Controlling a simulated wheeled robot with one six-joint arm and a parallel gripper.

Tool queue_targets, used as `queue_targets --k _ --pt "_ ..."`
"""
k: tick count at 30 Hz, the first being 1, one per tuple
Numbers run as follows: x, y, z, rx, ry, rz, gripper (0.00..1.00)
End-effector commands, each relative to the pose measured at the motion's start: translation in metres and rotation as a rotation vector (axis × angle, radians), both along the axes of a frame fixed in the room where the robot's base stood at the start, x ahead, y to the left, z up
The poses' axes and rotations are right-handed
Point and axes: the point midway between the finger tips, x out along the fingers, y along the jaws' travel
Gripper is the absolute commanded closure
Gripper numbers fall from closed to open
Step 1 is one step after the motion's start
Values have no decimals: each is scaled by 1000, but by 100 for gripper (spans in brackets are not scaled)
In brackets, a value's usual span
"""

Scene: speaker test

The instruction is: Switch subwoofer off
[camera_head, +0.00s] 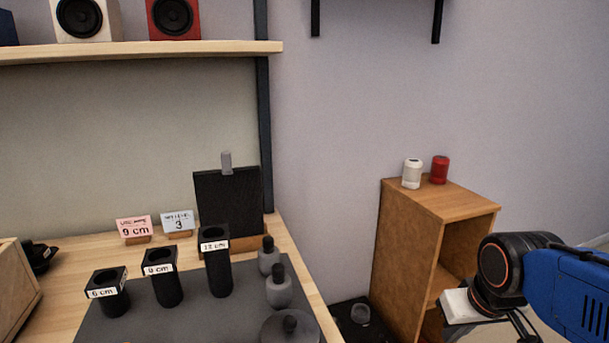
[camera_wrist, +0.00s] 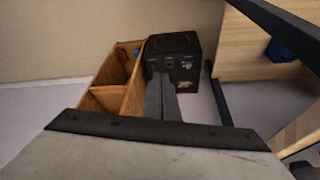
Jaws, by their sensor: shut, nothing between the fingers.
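The subwoofer (camera_wrist: 186,64) is a black box in the wrist view, with a round shape on its top and small controls on its front. It stands on the floor between a wooden cabinet and a table. A dark top (camera_head: 345,323), likely the same box, shows at the bottom of the head view. The controls are too small to tell the switch's position. My gripper (camera_wrist: 161,79) is shut and empty, its fingers overlapping the lower left of the subwoofer in the wrist view. I cannot tell whether they touch it. In the head view the fingers are not visible.
The wooden cabinet (camera_head: 403,250) has a white and a red canister on top and stands close beside the subwoofer. The table (camera_head: 301,275) holds several black tubes and grey weights. In the wrist view a dark table leg (camera_wrist: 221,98) stands right of the subwoofer.

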Motion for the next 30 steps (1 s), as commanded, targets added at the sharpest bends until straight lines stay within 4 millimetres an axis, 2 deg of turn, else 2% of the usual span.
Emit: queue_targets --k 3,10,15,30 --pt "-22 0 4 6 -23 -14 100" --pt "-49 1 7 14 -46 -31 100" --pt "-54 1 7 16 -51 -37 100" --pt "-54 1 7 15 -51 -37 100"
